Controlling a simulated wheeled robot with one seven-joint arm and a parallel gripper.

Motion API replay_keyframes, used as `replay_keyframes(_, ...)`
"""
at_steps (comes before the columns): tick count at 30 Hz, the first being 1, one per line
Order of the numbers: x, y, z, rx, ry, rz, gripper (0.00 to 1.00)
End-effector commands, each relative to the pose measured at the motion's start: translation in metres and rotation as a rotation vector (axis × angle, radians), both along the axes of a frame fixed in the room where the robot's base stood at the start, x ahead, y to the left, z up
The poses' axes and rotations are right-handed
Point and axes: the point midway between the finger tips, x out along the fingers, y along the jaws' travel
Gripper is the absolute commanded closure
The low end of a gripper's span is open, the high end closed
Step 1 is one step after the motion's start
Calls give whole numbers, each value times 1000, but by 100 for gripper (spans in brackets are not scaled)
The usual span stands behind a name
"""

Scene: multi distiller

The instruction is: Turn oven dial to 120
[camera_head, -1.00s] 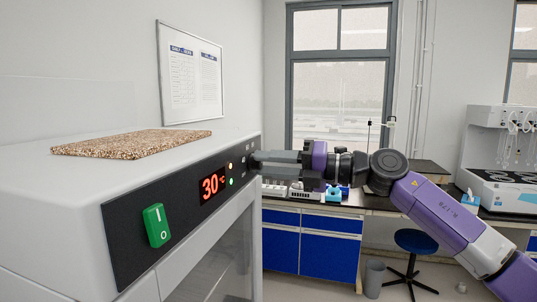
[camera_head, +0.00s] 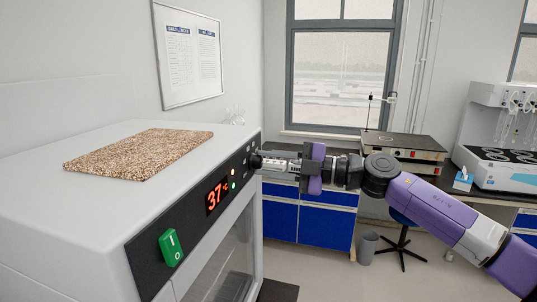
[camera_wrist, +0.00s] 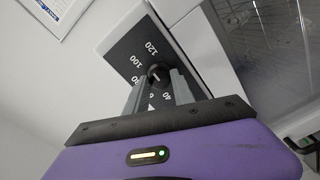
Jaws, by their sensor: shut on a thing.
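The oven (camera_head: 85,215) is a large white box on the left of the head view. Its black panel has a red display (camera_head: 217,195) reading 37 and a green switch (camera_head: 170,247). In the wrist view the black dial (camera_wrist: 157,74) sits on a dark plate (camera_wrist: 135,52) with printed numbers, among them 40, 100 and 120. My gripper (camera_wrist: 159,90) is shut on the dial, one finger on each side of it. In the head view my gripper (camera_head: 262,160) meets the far end of the panel, and the dial is mostly hidden there.
A speckled brown board (camera_head: 140,154) lies on top of the oven. Behind my arm stand a blue-fronted bench (camera_head: 326,233), a hot plate device (camera_head: 405,150), a stool (camera_head: 402,240) and a grey bin (camera_head: 367,247). The floor in front of the oven is clear.

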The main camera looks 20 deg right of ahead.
Motion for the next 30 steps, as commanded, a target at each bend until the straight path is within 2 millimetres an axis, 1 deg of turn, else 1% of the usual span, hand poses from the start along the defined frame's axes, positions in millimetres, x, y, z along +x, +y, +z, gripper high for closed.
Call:
replay_keyframes(6, 0, 0, -2, 95, 139, 2, 100)
replay_keyframes(12, 0, 0, -3, 159, 226, 1, 100)
replay_keyframes(19, 0, 0, -3, 198, 280, 1, 100)
replay_keyframes(30, 0, 0, -3, 209, 294, 1, 100)
